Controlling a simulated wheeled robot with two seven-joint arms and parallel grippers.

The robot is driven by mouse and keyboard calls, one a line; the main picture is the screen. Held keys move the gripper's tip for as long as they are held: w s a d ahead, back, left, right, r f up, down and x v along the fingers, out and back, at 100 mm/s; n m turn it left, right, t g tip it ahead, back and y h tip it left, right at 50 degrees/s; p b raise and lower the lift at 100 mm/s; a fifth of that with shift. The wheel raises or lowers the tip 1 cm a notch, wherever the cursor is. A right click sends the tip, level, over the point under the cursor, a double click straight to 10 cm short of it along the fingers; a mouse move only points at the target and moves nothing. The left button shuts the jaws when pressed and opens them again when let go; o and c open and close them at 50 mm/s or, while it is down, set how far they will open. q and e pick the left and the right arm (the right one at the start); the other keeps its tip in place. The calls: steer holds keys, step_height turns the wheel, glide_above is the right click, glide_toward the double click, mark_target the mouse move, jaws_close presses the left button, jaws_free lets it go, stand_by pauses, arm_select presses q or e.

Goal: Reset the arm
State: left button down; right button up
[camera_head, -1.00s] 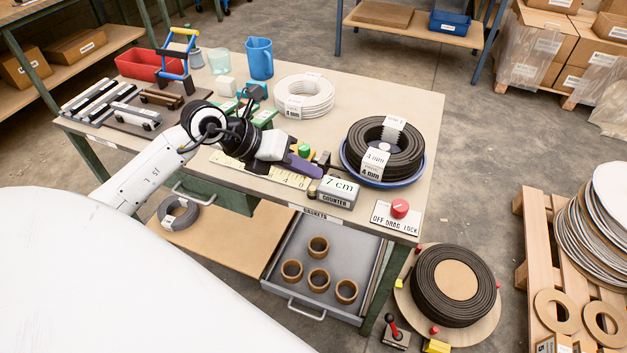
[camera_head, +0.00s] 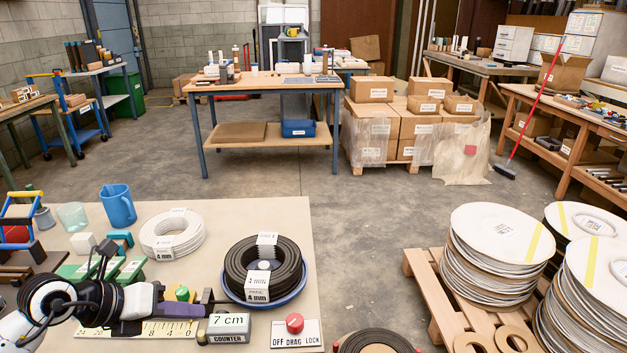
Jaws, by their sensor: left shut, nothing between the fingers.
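My left arm (camera_head: 62,301) reaches in from the lower left over the near bench (camera_head: 290,222). Its purple-fingered left gripper (camera_head: 198,311) is shut with nothing held. It points right, just left of the grey counter (camera_head: 228,328) reading 7 cm, above the yellow and white scale (camera_head: 140,330). A green knob (camera_head: 182,293) shows just behind the fingers. I cannot tell whether the fingers touch anything. My right gripper is not in view.
A black coil (camera_head: 240,268) lies in a blue dish behind the counter; a white coil (camera_head: 160,238) and blue jug (camera_head: 118,206) stand farther back. A red knob (camera_head: 295,322) sits at right.

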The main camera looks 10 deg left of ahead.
arm_select(q)
steer(key=s+d+r+n+t+h, duration=0.2)
steer(key=d+n+t+h, duration=0.4)
steer(key=d+n, duration=0.5)
steer(key=s+a+f+n+y, duration=0.1)
steer(key=s+f+n+y, duration=0.2)
steer(key=f+n+y, duration=0.35)
steer(key=s+a+f+n+y, duration=0.2)
steer(key=s+f+n+y, duration=0.1)
steer(key=f+n, duration=0.55)
steer(key=s+d+f+n+g, duration=0.5)
steer(key=s+d+f+n, duration=0.1)
steer(key=s+f, duration=0.4)
steer(key=shift+s+f+h, duration=0.35)
steer(key=shift+s, duration=0.25)
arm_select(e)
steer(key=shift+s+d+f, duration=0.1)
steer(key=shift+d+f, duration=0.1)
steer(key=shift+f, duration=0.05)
